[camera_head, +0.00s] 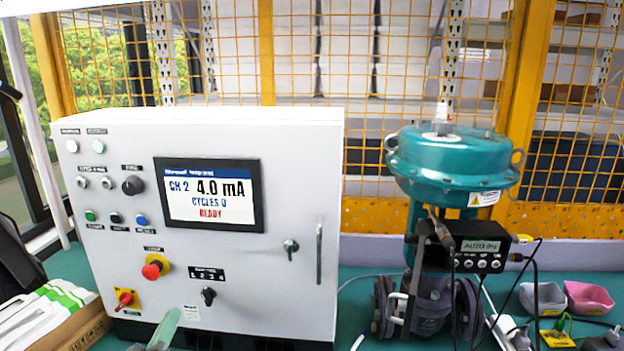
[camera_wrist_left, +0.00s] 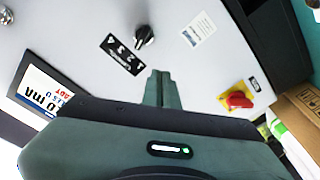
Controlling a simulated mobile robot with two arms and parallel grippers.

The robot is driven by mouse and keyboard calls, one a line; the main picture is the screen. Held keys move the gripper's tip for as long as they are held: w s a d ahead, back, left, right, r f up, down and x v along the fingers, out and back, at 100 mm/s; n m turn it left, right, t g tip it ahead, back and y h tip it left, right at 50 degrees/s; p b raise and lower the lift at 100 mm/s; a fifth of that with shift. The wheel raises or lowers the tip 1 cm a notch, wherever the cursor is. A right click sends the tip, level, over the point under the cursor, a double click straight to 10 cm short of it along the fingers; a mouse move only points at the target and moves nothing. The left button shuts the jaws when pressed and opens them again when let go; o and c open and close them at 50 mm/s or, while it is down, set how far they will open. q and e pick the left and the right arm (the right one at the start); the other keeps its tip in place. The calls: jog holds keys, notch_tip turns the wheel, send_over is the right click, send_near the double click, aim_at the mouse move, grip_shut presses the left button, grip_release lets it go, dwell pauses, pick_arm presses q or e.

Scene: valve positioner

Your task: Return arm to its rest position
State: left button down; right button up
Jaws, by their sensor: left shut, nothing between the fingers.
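My left gripper (camera_head: 170,323) shows at the bottom of the head view, in front of the lower part of the white control cabinet (camera_head: 290,180). Its fingers are shut together and empty. In the left wrist view the shut fingers (camera_wrist_left: 158,76) point at the cabinet front, between the black rotary selector (camera_wrist_left: 144,35) and the red rotary switch (camera_wrist_left: 238,100). I see no contact with the panel, but cannot tell the gap. The screen (camera_head: 210,195) reads CH 2, 4.0 mA, CYCLES 0, READY. My right gripper is not in view.
The teal valve actuator (camera_head: 452,165) with its black positioner box (camera_head: 470,247) stands right of the cabinet, with cables around it. A grey bowl (camera_head: 543,298) and a pink bowl (camera_head: 588,297) sit far right. A cardboard box (camera_head: 75,335) lies at lower left.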

pick_arm(q)
jog(key=s+d+f+m+g, duration=0.1)
jog(key=s+d+f+g, duration=0.1)
jog(key=s+f, duration=0.2)
jog(key=s+d+f+m+g, duration=0.2)
jog(key=s+f+g, duration=0.1)
jog(key=s+f, duration=0.1)
jog(key=s+d+f+m+g, duration=0.1)
jog(key=s+d+f+g, duration=0.1)
jog(key=s+f, duration=0.2)
jog(key=shift+s+f+m+g, duration=0.1)
jog(key=shift+f+m+g, duration=0.3)
jog(key=shift+f, duration=0.55)
jog(key=s+d+f+m+g, duration=0.2)
jog(key=s+f+g, duration=0.15)
jog(key=s, duration=0.65)
jog(key=s+d+f+m+g, duration=0.1)
jog(key=s+f+m+g, duration=0.2)
jog(key=s, duration=0.6)
notch_tip(320, 180, down, 26)
jog(key=s+g, duration=0.2)
jog(key=s+a+f+g, duration=0.1)
jog(key=s+a+f, duration=0.2)
jog(key=s+f, duration=1.2)
jog(key=shift+s+f, duration=0.4)
jog(key=shift+s, duration=0.4)
